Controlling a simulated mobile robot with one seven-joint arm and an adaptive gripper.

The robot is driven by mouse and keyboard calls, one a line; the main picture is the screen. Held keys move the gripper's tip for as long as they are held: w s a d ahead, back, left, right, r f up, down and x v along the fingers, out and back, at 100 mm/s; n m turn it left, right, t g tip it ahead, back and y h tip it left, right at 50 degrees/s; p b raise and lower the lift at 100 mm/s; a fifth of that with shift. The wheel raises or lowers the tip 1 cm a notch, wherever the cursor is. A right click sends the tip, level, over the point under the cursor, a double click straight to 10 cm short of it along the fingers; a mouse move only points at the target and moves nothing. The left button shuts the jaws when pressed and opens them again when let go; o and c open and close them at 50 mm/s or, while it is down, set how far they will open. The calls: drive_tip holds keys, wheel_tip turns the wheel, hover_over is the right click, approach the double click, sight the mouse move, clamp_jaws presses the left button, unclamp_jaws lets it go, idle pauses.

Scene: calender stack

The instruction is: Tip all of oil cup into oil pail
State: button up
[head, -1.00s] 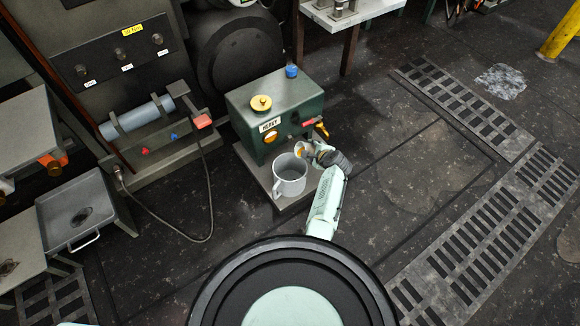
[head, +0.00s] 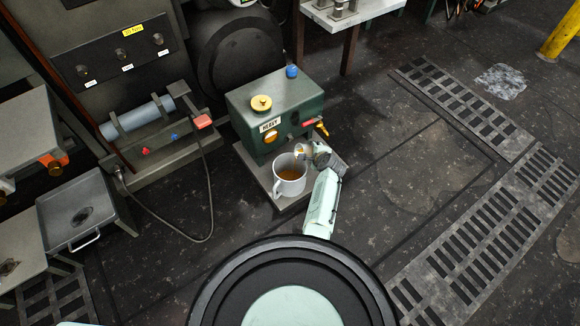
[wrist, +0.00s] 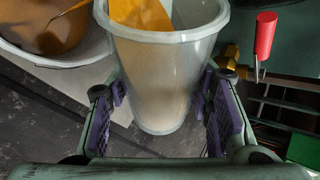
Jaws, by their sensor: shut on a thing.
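The oil pail (head: 291,186), a light grey mug-like vessel with a side handle, stands on the plate before the green box. Amber oil shows inside it. My gripper (head: 318,153) is at the pail's right rim, shut on the oil cup (head: 301,152). In the wrist view the clear, tapered oil cup (wrist: 158,85) sits between the purple finger pads, tilted, with amber oil near its mouth. The pail (wrist: 25,55) shows at upper left there, with oil and a thin amber strand in it. How much oil stays in the cup is unclear.
The green box (head: 272,98) with a yellow cap and a blue knob stands right behind the pail. A red-handled valve (wrist: 264,38) is close to the right of the cup. A grey tray (head: 75,205) is at left. The floor at right is open.

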drive_tip(key=shift+f+n+h, duration=0.15)
drive_tip(key=shift+n+h, duration=0.25)
drive_tip(key=shift+h, duration=0.2)
idle(0.7)
drive_tip(key=shift+s+a+r+n+t+h+p, duration=0.2)
drive_tip(key=shift+a+r+n+t+h+p, duration=0.3)
drive_tip(key=shift+p, duration=1.1)
drive_tip(key=shift+s+a+f+n+t+h+p, duration=0.1)
drive_tip(key=shift+a+f+n+t+h+p, duration=0.2)
drive_tip(key=shift+h+p, duration=0.35)
idle(0.8)
drive_tip(key=shift+r, duration=0.25)
drive_tip(key=shift+a+r+n+t+h, duration=0.3)
drive_tip(key=shift+n+t+h, duration=0.1)
drive_tip(key=shift+h, duration=0.05)
idle(0.6)
drive_tip(key=shift+d, duration=0.1)
drive_tip(key=shift+d+p, duration=0.15)
drive_tip(key=shift+p, duration=0.15)
drive_tip(key=shift+d+f+m+g, duration=0.1)
drive_tip(key=shift+f+m+g, duration=0.2)
drive_tip(key=shift+f, duration=0.05)
